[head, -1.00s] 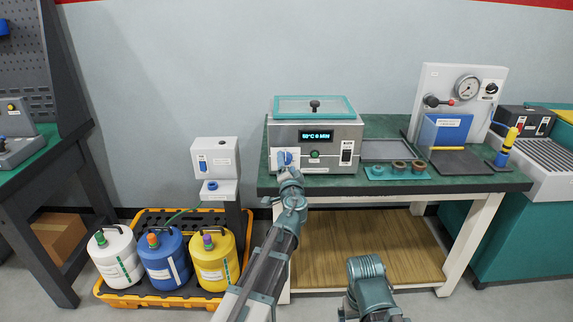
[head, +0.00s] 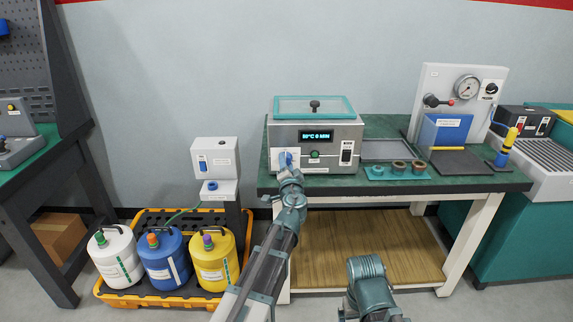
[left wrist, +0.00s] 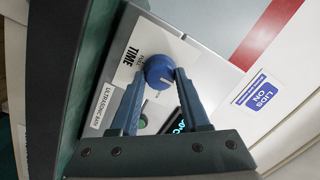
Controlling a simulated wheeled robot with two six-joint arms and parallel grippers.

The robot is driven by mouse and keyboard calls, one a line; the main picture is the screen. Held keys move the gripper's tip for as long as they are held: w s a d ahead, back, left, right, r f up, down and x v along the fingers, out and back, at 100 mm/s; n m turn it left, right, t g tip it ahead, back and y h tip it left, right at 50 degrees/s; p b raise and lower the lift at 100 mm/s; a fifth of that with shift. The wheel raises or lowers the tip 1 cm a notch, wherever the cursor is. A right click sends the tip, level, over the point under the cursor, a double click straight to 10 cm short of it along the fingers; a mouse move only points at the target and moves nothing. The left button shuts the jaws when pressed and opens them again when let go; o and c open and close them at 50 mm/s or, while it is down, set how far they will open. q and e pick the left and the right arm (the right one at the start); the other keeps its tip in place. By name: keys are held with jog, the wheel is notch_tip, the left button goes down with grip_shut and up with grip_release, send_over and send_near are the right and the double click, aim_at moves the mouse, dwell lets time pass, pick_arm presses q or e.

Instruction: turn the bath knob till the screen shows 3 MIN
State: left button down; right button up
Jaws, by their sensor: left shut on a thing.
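The ultrasonic bath (head: 334,134) stands on the green-topped bench, with a lit screen (head: 315,135) on its front. The screen shows a temperature and a MIN value; its digit looks like 6 or 0 and is too small to be sure of. The blue bath knob (left wrist: 159,71) sits beside the TIME label in the left wrist view, its pale pointer line visible. My left gripper (left wrist: 160,79) is shut on the knob, one finger on each side. In the head view my left gripper (head: 287,165) partly covers the knob. Only part of my right arm shows, low in the head view.
A grey tray (head: 386,149) and a teal mat (head: 375,174) with several rings lie right of the bath. A press with a gauge (head: 467,88) stands farther right. Several jugs stand in an orange spill tray (head: 101,291) at the lower left.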

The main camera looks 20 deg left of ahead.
pick_arm(q)
jog(key=m+b, duration=0.1)
jog(key=m, duration=0.4)
jog(key=shift+f+m, duration=0.1)
jog(key=shift+m, duration=0.3)
jog(key=m, duration=0.3)
jog(key=m+t, duration=0.1)
jog(key=m, duration=0.2)
jog(key=shift+s+h+b, duration=0.1)
jog(key=shift+h+b, duration=0.2)
jog(key=shift+b, duration=0.05)
jog(key=shift+m, duration=0.3)
jog(key=shift+c, duration=1.9)
grip_release()
jog(key=b+v, duration=0.1)
jog(key=v, duration=1.2)
jog(key=shift+s, duration=0.3)
jog(key=shift+d+f, duration=0.1)
jog(key=shift+d, duration=0.05)
